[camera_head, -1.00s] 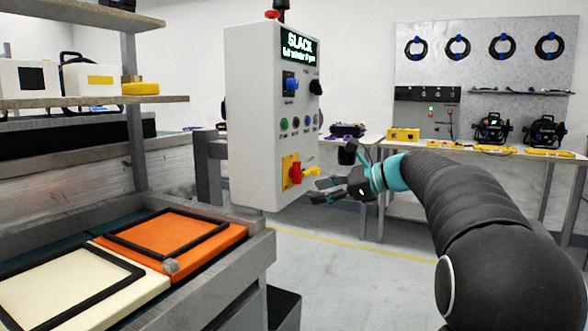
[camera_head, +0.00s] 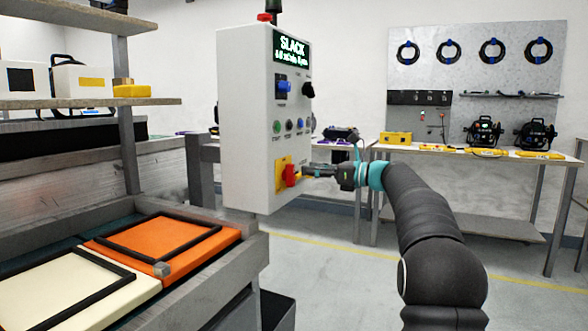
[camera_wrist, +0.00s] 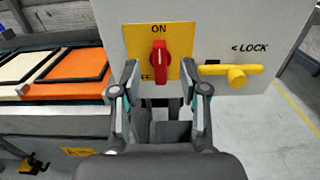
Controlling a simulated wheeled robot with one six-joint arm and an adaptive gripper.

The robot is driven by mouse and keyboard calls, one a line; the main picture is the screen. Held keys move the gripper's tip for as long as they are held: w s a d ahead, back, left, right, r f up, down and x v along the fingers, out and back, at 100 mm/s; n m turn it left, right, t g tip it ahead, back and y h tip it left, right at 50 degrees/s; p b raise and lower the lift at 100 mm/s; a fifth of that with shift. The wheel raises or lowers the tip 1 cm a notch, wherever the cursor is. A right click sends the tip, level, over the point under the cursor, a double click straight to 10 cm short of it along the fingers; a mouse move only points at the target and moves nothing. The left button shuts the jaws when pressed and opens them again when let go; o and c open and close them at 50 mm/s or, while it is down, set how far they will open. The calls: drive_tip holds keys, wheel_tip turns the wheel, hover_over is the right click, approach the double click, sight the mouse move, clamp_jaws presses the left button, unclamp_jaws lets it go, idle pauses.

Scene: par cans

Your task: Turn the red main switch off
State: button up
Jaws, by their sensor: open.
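The red main switch (camera_head: 290,175) is on a yellow plate (camera_head: 280,178) low on the front of the grey-white control box (camera_head: 245,110). In the wrist view the red switch handle (camera_wrist: 159,57) stands upright below the word ON. A yellow lock piece (camera_wrist: 236,76) sits to its right by the label LOCK, apart from the handle. My gripper (camera_wrist: 160,92) is open, one finger to each side and just below the handle in the wrist view. In the head view my gripper (camera_head: 308,171) is at the switch's right; its fingertips are partly hard to make out.
The box's display (camera_head: 293,48) reads SLACK. A blue knob (camera_head: 284,87), a black knob and several small buttons sit above the switch. An orange pad (camera_head: 165,240) lies on the bench at left. Open floor lies below the arm.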

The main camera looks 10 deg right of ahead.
sight(294, 167)
drive_tip(key=x, duration=0.6)
drive_tip(key=shift+d, duration=0.1)
clamp_jaws()
